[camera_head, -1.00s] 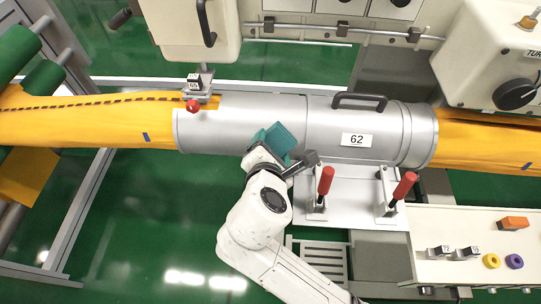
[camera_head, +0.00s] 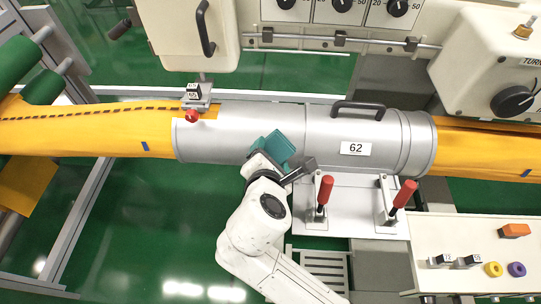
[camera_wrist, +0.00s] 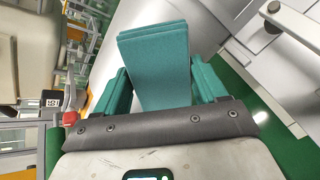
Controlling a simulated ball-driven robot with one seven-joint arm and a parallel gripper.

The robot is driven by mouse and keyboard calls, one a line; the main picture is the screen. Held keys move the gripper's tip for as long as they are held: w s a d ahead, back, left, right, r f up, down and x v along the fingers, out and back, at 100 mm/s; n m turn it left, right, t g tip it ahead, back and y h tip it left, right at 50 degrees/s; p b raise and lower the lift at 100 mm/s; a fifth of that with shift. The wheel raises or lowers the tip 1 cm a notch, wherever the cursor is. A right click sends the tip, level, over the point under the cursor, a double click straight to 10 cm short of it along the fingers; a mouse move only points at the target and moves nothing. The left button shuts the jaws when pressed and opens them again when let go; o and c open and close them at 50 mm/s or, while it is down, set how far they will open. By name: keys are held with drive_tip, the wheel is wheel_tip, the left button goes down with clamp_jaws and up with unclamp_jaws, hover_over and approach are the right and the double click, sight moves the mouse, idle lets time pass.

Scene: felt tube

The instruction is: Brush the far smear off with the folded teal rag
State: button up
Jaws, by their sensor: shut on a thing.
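The folded teal rag (camera_head: 276,146) is in my gripper (camera_head: 270,158), close against the front of the grey metal tube (camera_head: 225,130), left of its middle. I cannot tell whether the rag touches the tube. In the wrist view the rag (camera_wrist: 158,65) stands up between the two teal-padded fingers of my gripper (camera_wrist: 160,88), which is shut on it. It hides part of the tube behind it. No smear can be made out on the tube in either view.
Orange felt (camera_head: 80,127) runs into the tube from the left. A black handle (camera_head: 359,106) tops the tube above label 62. Two red-handled clamps (camera_head: 325,190) stand right of my arm. A red knob (camera_head: 192,116) is at the tube's left end.

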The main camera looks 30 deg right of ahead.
sight(289, 158)
drive_tip(key=shift+w+d+f, duration=0.35)
drive_tip(key=shift+w, duration=0.1)
idle(0.3)
drive_tip(key=shift+d, duration=0.1)
drive_tip(key=shift+s+d+r+p, duration=0.15)
drive_tip(key=shift+s+d+p, duration=0.3)
drive_tip(key=shift+p, duration=0.1)
drive_tip(key=shift+s+d+p, duration=0.6)
drive_tip(key=shift+s+d, duration=0.15)
drive_tip(key=shift+d, duration=0.15)
drive_tip(key=shift+s+d+p, duration=0.15)
drive_tip(key=shift+d+p, duration=0.05)
drive_tip(key=shift+p, duration=0.15)
drive_tip(key=shift+c, duration=0.4)
drive_tip(key=shift+f, duration=0.2)
drive_tip(key=shift+w+a+p, duration=0.5)
drive_tip(key=shift+w+a, duration=0.25)
drive_tip(key=shift+a, duration=0.05)
drive_tip(key=shift+w+a, duration=0.5)
drive_tip(key=shift+a, duration=0.25)
